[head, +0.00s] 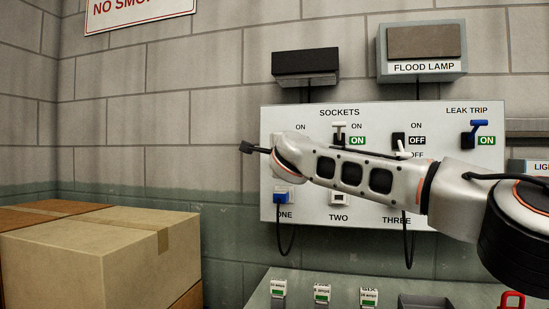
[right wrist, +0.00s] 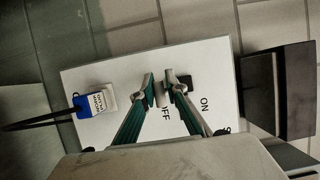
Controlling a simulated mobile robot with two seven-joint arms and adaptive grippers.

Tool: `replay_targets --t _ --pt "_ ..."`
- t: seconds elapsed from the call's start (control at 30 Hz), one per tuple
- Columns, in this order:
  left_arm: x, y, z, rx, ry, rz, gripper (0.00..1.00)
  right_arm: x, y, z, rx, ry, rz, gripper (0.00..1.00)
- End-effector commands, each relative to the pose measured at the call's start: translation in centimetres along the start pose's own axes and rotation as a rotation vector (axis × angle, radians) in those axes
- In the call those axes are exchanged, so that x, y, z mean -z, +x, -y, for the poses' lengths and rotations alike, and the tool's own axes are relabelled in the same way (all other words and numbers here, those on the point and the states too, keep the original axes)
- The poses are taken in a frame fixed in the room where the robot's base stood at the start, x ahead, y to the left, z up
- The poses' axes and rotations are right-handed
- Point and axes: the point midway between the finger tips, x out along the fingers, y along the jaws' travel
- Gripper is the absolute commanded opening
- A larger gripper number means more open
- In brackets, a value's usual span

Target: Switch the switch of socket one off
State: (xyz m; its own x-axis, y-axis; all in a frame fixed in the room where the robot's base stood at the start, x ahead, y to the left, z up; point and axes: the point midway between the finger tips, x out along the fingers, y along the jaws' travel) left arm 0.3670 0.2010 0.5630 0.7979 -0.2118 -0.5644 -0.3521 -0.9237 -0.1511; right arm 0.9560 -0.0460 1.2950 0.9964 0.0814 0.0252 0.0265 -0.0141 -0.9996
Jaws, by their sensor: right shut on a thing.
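The sockets panel (head: 317,207) is on the wall, and socket one is at its left end. In the head view my right arm covers the socket one switch and hides my right gripper. In the right wrist view, where the panel appears turned sideways, my right gripper (right wrist: 160,84) is closed around the pale lever of the socket one switch (right wrist: 187,84). The lever lies toward the OFF lettering, away from ON; its exact angle is partly hidden by the fingers. A blue plug (head: 282,197) sits in socket one and also shows in the right wrist view (right wrist: 90,103). My left gripper is out of view.
The socket two switch (head: 339,134) shows a green ON label and socket three an OFF label. The blue leak trip lever (head: 479,124) is at the right. Cardboard boxes (head: 95,250) stand at lower left. A bench (head: 255,298) with small labelled items is below the panel.

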Motion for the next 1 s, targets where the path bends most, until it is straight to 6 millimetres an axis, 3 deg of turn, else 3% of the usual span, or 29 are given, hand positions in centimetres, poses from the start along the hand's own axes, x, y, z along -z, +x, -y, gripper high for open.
replay_targets --t 0.03,0.47,0.5,0.6,1.0 --pt "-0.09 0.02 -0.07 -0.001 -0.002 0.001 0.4 1.14 0.6 -0.85 -0.008 0.012 -0.019 0.0" --pt "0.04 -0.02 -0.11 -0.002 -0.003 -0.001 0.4 1.22 0.67 -0.34 0.003 0.009 -0.019 0.0" --pt "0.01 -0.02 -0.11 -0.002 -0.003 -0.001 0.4 1.22 0.67 -0.32 0.003 0.009 -0.019 0.16" --pt "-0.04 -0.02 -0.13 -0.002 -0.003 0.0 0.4 1.2 0.65 -0.26 0.004 0.008 -0.019 0.35" --pt "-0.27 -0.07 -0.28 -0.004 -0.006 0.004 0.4 0.66 0.45 0.01 0.008 0.003 -0.01 0.35"
